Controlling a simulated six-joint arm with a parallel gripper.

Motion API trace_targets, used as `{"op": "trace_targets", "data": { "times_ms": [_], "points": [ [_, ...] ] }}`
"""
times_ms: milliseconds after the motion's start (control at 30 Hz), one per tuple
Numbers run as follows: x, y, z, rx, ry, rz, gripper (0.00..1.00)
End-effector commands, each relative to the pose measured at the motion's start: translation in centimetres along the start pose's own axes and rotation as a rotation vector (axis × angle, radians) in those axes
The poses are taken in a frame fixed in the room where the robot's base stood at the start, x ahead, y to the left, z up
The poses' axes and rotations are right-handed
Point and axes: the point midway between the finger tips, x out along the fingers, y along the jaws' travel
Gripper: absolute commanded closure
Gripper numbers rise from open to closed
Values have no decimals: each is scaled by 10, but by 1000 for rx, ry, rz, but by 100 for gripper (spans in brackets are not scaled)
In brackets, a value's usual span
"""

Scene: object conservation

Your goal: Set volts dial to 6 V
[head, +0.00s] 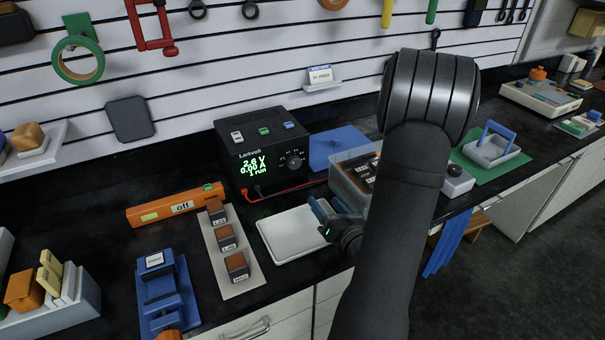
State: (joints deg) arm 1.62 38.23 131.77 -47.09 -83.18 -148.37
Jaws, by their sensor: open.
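The black Larkvolt power supply (264,150) stands at the back of the dark bench. Its green display (255,167) reads 2.6 V, 0.00 A and a third line that looks like "1 run". The volts dial (294,161) is the round knob on the right of its front face, with small marks around it that are too small to read. My gripper (325,213) is open over the right part of the white tray, in front of and below the dial, apart from it. My arm hides part of the bench to the right.
A red lead (290,190) runs from the supply's front. A clear bin (350,172) with dark items stands right of the supply. An orange power strip (175,205) marked "off", a beige strip with several brown-topped blocks (226,237) and the white tray (290,240) lie in front.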

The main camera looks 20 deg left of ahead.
Motion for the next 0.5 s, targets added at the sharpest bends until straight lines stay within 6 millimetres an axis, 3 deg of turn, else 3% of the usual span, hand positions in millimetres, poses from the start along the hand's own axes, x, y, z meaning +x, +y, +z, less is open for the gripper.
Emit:
{"op": "trace_targets", "data": {
  "times_ms": [267,500],
  "points": [
    [9,0,-1,-114,1,1,40],
    [49,1,-2,-112,2,5,40]
  ]
}}
